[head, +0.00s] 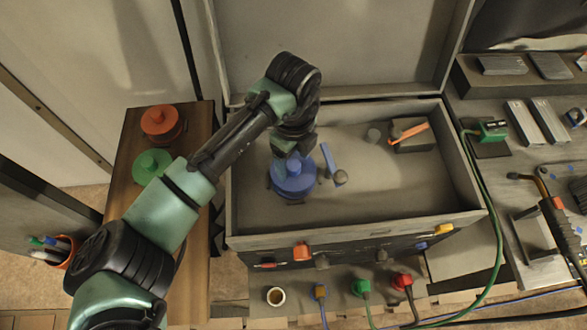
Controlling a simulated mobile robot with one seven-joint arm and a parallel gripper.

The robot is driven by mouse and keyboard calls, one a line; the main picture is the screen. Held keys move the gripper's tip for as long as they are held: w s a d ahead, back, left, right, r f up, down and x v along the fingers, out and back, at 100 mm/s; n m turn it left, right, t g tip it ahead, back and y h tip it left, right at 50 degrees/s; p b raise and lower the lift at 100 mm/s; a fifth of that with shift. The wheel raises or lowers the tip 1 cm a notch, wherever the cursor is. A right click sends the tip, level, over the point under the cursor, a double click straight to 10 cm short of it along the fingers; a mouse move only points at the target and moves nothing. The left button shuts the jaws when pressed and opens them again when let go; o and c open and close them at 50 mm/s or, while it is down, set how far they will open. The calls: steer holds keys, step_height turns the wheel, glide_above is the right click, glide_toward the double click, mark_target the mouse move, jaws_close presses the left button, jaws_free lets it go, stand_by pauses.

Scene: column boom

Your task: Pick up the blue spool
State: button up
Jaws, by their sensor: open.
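The blue spool (293,180) stands upright on the floor of an open grey case (240,243), in its left part. My gripper (293,152) is directly above the spool's top, close to its knob. From this angle I cannot tell whether the fingers touch the knob. The gripper is open, and its fingertips are small and partly hidden by the wrist.
Just right of the spool is a blue-handled tool (329,162). An orange-handled item (410,131) lies at the case's back right. Orange (160,121) and green (152,164) spools stand on a wooden shelf at left. Cables run along the front and right.

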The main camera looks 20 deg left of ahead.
steer(key=shift+f, duration=0.3)
jaws_close()
steer(key=shift+w+r, duration=0.1)
steer(key=shift+r, duration=0.05)
stand_by(1.1)
